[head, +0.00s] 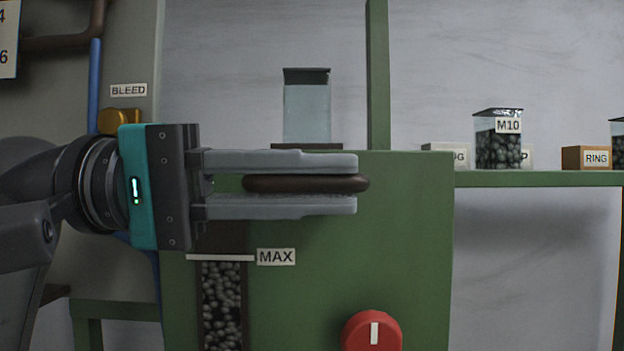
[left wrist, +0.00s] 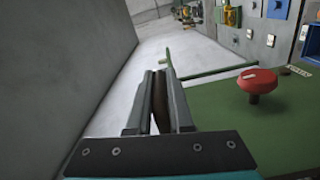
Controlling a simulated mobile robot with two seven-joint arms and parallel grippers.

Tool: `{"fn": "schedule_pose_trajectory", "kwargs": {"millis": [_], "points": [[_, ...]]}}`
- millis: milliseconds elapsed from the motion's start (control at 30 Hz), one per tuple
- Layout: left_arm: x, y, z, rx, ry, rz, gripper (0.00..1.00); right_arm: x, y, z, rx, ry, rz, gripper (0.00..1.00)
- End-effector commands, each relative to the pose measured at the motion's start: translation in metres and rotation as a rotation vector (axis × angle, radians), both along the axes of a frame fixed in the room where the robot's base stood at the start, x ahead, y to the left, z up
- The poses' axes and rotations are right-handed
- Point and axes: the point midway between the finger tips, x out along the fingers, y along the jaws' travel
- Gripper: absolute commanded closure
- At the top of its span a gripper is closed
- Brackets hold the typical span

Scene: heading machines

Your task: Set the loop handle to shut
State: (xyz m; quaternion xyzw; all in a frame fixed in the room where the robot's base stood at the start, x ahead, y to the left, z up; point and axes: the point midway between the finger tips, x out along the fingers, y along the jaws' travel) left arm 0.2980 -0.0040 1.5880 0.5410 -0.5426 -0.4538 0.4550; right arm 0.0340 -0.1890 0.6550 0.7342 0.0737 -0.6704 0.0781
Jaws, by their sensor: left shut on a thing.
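The loop handle (head: 305,183) is a dark brown rounded bar in front of the upper part of the green machine (head: 400,230). It lies level and shows edge-on in the head view. My left gripper (head: 350,183) comes in from the left and is shut on it, one finger above and one below. The bar's rounded end sticks out a little past the fingertips. In the left wrist view a dark brown strip of the handle (left wrist: 157,115) shows between the fingers. How the handle joins the machine is hidden. My right gripper is not in view.
A red knob (head: 372,332) with a white mark sits low on the green face. A clear container (head: 307,112) stands behind. A green shelf (head: 540,179) at right holds an M10 jar (head: 498,150) and boxes.

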Motion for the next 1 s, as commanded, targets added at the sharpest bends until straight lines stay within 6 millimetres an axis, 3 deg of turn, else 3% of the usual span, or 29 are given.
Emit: {"fn": "schedule_pose_trajectory", "kwargs": {"millis": [700,1000], "points": [[0.001,0.001,0.002,-0.005,-0.007,0.004,1.0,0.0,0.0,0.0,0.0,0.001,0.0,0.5],[0.039,0.001,0.003,-0.007,-0.003,0.005,1.0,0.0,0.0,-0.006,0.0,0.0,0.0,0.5]]}}
